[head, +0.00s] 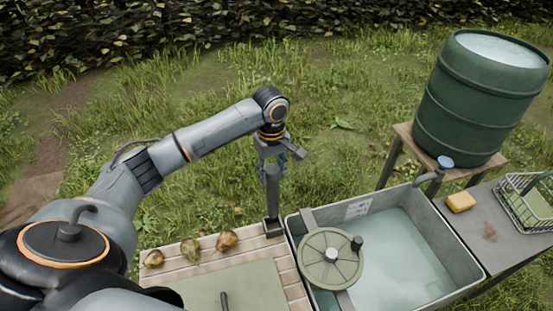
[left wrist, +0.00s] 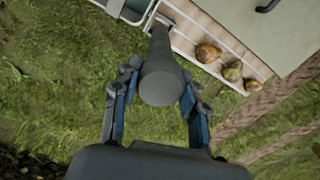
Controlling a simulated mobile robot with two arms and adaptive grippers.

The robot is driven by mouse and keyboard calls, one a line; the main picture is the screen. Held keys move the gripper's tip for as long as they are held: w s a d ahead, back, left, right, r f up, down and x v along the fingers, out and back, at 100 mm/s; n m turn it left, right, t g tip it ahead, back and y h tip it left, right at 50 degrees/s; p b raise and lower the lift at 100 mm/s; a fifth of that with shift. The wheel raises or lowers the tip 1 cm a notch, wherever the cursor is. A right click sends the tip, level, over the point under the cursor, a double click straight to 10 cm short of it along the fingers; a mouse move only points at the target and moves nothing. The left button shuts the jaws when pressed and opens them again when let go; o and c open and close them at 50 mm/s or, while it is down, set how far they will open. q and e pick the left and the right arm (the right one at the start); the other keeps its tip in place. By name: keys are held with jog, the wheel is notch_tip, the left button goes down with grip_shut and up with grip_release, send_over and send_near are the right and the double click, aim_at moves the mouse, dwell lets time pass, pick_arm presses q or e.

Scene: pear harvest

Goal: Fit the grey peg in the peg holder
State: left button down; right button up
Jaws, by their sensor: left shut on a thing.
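My left gripper (head: 276,160) points down over the back right corner of the slatted table and is shut on the grey peg (head: 272,188). The peg hangs close to upright. In the left wrist view the peg (left wrist: 162,82) lies between the two blue-padded fingers (left wrist: 157,100), its far end pointing at the corner of the table. The peg holder (head: 273,227) is a small dark piece at that corner, right under the peg; it is partly hidden behind the peg in the left wrist view (left wrist: 156,20). I cannot tell whether the peg's lower end is inside the holder or just above it. My right gripper is not in view.
Several brownish pears (head: 227,240) lie on the slatted table (head: 165,255), left of the holder. A water-filled sink (head: 455,255) with a round green lid-like wheel (head: 330,258) stands at right. Beyond are a green barrel (head: 475,105), yellow sponge (head: 461,201) and wire basket (head: 528,200).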

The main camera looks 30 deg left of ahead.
aim_at(272, 192)
pick_arm(q)
jog(key=shift+w+a+f, duration=0.1)
jog(key=shift+f, duration=0.2)
jog(key=shift+s+f, duration=0.2)
jog(key=shift+f, duration=0.75)
jog(key=shift+w+f, duration=0.15)
jog(key=shift+f, duration=3.1)
